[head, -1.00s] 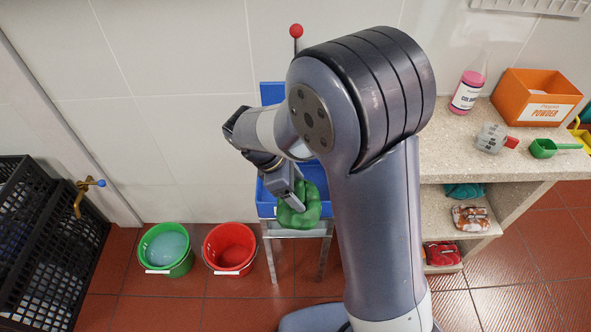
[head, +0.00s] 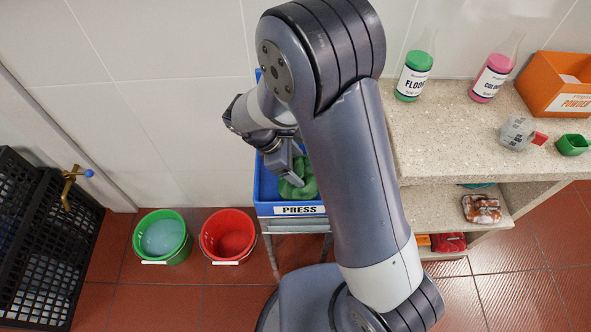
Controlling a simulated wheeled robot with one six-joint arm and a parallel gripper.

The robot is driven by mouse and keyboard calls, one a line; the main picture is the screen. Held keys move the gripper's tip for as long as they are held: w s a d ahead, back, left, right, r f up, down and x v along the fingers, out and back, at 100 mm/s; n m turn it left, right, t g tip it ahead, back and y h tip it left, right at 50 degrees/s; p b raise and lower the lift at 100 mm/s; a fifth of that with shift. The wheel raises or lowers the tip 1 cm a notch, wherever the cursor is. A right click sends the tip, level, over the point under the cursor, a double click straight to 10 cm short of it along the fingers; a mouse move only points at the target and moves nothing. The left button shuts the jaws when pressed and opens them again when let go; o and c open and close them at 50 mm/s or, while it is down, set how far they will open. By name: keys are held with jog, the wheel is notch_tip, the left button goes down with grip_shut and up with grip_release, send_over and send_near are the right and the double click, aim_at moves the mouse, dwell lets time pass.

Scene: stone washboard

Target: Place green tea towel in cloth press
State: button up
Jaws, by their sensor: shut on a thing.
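The green tea towel (head: 291,191) is a crumpled bundle inside the blue cloth press (head: 264,190), a tray on metal legs with a "PRESS" label on its front. My gripper (head: 295,180) points down into the press and is shut on the towel. My arm hides the right part of the press and part of the towel. I cannot tell whether the towel touches the press floor.
A green bucket (head: 161,237) with pale blue liquid and a red bucket (head: 229,236) stand left of the press. A stone counter (head: 450,130) with bottles and an orange powder box (head: 557,82) is at right. Black crates (head: 40,240) stand at far left.

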aim_at(295, 171)
jog(key=shift+f, duration=1.45)
jog(key=shift+f, duration=0.1)
jog(key=o, duration=1)
jog(key=p+v, duration=0.1)
jog(key=v, duration=1.1)
